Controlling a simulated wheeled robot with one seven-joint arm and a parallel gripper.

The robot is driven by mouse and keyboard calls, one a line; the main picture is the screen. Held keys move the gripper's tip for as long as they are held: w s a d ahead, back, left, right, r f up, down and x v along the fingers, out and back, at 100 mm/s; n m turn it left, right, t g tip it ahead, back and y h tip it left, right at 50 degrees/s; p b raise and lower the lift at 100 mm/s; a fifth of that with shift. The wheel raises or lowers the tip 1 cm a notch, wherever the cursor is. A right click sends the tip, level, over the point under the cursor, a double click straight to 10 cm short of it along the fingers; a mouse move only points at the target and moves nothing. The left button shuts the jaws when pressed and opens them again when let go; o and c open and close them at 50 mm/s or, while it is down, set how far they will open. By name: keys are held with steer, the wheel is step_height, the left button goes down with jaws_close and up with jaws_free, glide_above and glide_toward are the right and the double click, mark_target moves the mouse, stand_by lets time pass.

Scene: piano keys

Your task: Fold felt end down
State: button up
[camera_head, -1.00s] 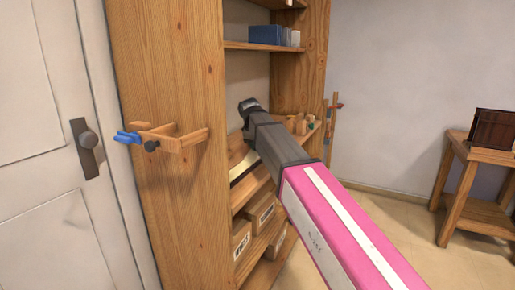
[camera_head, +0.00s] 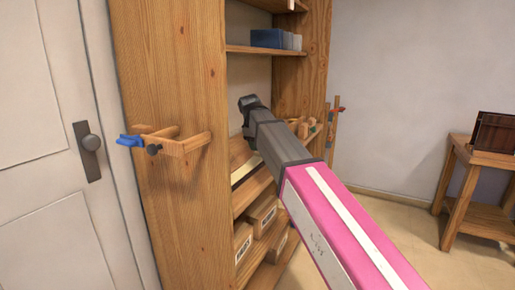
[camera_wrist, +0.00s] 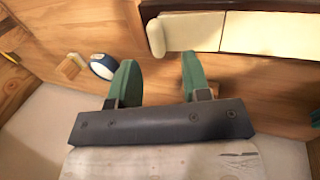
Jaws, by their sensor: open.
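In the wrist view my gripper (camera_wrist: 158,72) shows two green fingers, spread apart with nothing between them. A pale cream strip in a dark frame (camera_wrist: 265,33) lies beyond the fingertips at the upper right. Its left end is a rounded cream piece (camera_wrist: 188,33) with a small step beside it, just past the right fingertip and apart from it. I take this cream piece to be the felt end, but cannot be sure. In the head view my arm reaches into the wooden shelf unit (camera_head: 170,80); the fingers and the felt are hidden there.
A round dark-blue and white object (camera_wrist: 103,66) and a small wooden block (camera_wrist: 71,66) lie left of the fingers. In the head view, boxes (camera_head: 262,215) fill the lower shelves, a wooden bracket (camera_head: 185,143) juts from the side panel, and a side table (camera_head: 475,185) stands right.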

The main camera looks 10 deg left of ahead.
steer(key=v, duration=0.8)
